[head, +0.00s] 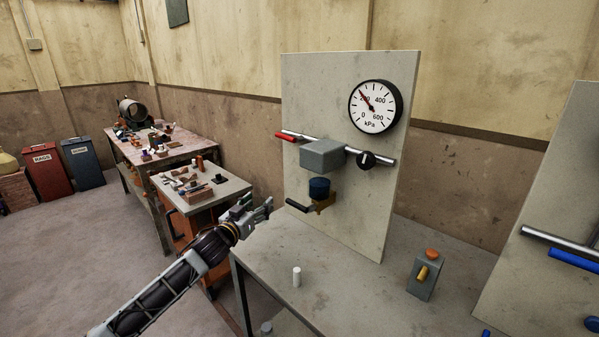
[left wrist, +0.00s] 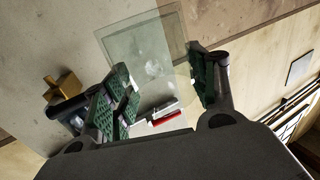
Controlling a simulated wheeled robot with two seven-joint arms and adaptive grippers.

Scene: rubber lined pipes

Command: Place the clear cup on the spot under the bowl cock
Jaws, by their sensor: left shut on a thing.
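In the head view, my left gripper (head: 262,212) is left of the board, beside the bowl cock and above the near bench's left edge. The bowl cock (head: 318,190) has a dark blue bowl, a brass body and a black lever. In the left wrist view, my left gripper (left wrist: 165,95) is shut on the clear cup (left wrist: 140,52), a see-through, faintly green shape between the green pads. The cup is hard to make out in the head view. No marked spot is distinct on the bench under the cock. My right gripper is not in view.
A white cylinder (head: 297,276) stands on the grey bench (head: 335,300). The upright board (head: 350,235) carries a gauge (head: 375,107), a pipe and a grey box (head: 322,154). Bench surface around the cylinder is clear.

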